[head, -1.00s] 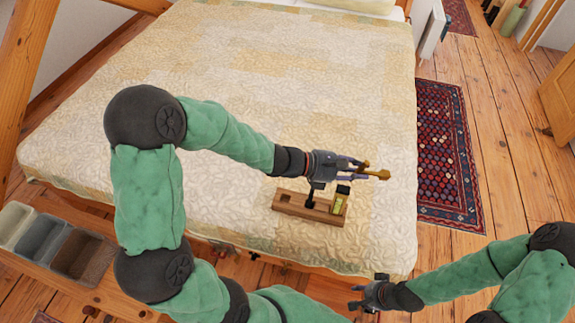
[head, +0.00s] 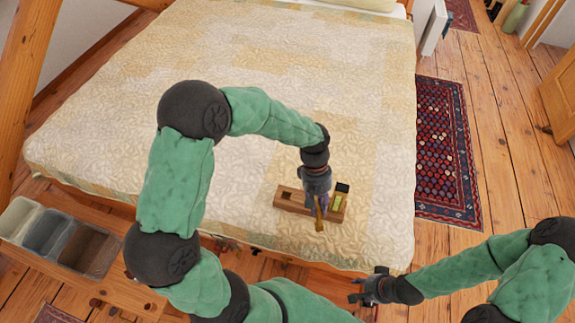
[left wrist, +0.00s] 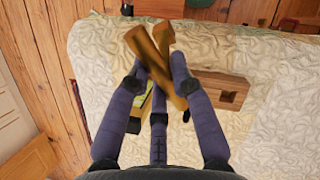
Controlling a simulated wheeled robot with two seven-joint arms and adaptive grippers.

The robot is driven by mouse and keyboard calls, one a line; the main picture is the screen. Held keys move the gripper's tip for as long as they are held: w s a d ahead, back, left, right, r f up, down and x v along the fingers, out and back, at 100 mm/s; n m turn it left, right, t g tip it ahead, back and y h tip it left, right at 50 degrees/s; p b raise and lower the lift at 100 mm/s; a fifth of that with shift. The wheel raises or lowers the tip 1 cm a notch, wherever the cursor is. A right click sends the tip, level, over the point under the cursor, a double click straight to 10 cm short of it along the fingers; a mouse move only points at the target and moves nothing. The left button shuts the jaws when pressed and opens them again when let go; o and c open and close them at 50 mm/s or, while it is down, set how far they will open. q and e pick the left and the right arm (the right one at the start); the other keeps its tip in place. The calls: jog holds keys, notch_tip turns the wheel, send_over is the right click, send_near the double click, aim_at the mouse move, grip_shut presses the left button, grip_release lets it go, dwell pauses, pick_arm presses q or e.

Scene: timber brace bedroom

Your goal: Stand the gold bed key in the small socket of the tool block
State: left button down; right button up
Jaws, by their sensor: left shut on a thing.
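The gold bed key (head: 319,223) is held in my left gripper (head: 319,207), which points down over the front of the wooden tool block (head: 293,206). In the left wrist view the key (left wrist: 158,60) shows as crossing gold bars between the shut fingers (left wrist: 165,75), tilted across the picture. The block (left wrist: 237,83) lies behind it, with a square socket showing at one end. The key appears above the block and out of its sockets; the exact gap is unclear. The small socket is not clearly seen. My right gripper (head: 364,286) is empty and open, away from the block.
A yellow-green item with a black top (head: 339,194) stands in the block's right end. The block rests on the quilted bed (head: 250,70) near its front edge. Open bins (head: 90,252) stand at lower left. A patterned rug (head: 447,150) lies right of the bed.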

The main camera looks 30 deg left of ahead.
pick_arm(q)
jog(key=w+a+m+t+y+p, duration=0.1)
jog(key=w+a+m+t+y, duration=0.2)
jog(key=a, duration=0.4)
jog(key=w+a+m+p, duration=0.1)
jog(key=w+a+m, duration=0.2)
jog(key=w+a, duration=0.35)
jog(key=shift+s+a+f+b, duration=0.3)
jog(key=shift+f+b, duration=1.3)
jog(key=shift+f, duration=0.65)
jog(key=shift+s+a+f+b, duration=0.15)
jog(key=shift+s+f+b, duration=0.15)
jog(key=shift+f+b, duration=1.6)
jog(key=shift+s+a+f+b, duration=0.3)
jog(key=shift+f+b, duration=1)
jog(key=shift+f, duration=1.25)
jog(key=c, duration=1)
grip_release()
jog(key=shift+r, duration=0.1)
notch_tip(320, 180, up, 12)
jog(key=shift+f, duration=0.1)
